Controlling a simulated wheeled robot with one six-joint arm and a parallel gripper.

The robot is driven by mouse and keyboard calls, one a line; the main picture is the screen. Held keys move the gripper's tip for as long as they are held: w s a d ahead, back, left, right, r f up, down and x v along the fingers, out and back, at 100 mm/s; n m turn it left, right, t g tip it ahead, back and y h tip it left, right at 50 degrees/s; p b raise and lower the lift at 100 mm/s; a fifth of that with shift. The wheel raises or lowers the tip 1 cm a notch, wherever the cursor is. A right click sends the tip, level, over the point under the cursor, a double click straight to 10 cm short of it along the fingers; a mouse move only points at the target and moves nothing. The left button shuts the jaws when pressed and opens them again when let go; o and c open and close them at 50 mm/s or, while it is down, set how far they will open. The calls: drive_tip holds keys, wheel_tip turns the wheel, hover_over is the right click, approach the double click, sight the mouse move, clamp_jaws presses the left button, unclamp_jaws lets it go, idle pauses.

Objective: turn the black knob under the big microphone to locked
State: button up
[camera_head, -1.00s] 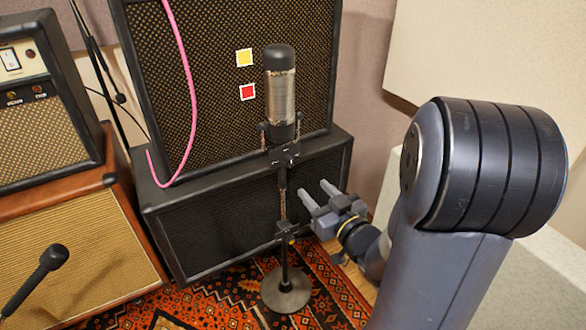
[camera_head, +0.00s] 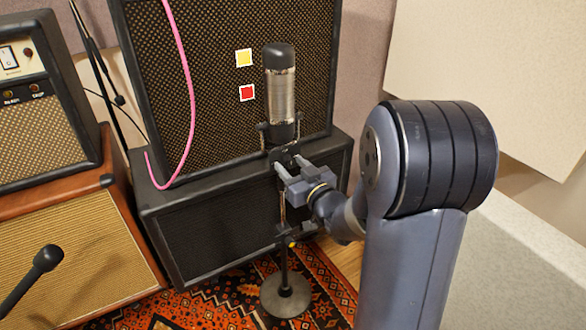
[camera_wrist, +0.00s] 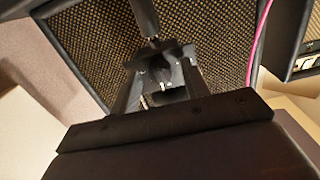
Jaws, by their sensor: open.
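The big microphone (camera_head: 281,95), dark with a silver mesh band, stands upright on a thin stand (camera_head: 284,262) with a round base. My gripper (camera_head: 287,166) is just below the microphone, at the mount on the stand. Its jaws are open, one finger on each side of a dark part of the mount. In the wrist view my gripper (camera_wrist: 160,84) straddles a black knob-like part (camera_wrist: 160,74), with the stand's post above it. The knob is mostly hidden in the head view. I cannot tell whether the fingers touch it or how it is turned.
A large speaker cabinet (camera_head: 222,50) with yellow and red squares stands on a lower black cabinet (camera_head: 225,225) close behind the stand. A pink cable (camera_head: 190,90) hangs at the left. A small microphone (camera_head: 47,258) is at the lower left. A patterned rug (camera_head: 325,285) lies below.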

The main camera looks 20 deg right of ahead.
drive_tip(key=c, duration=0.9)
drive_tip(key=shift+c, duration=0.2)
drive_tip(key=shift+m, duration=0.3)
drive_tip(key=m+p, duration=0.1)
drive_tip(key=m, duration=0.3)
drive_tip(key=shift+a+r, duration=0.1)
drive_tip(key=m+p, duration=0.2)
drive_tip(key=m, duration=0.2)
drive_tip(key=shift+m, duration=0.4)
drive_tip(key=m+p, duration=0.1)
drive_tip(key=m, duration=0.3)
drive_tip(key=shift+r+m, duration=0.1)
drive_tip(key=shift+m, duration=0.2)
drive_tip(key=shift+m+p, duration=0.9)
drive_tip(key=shift+m, duration=1)
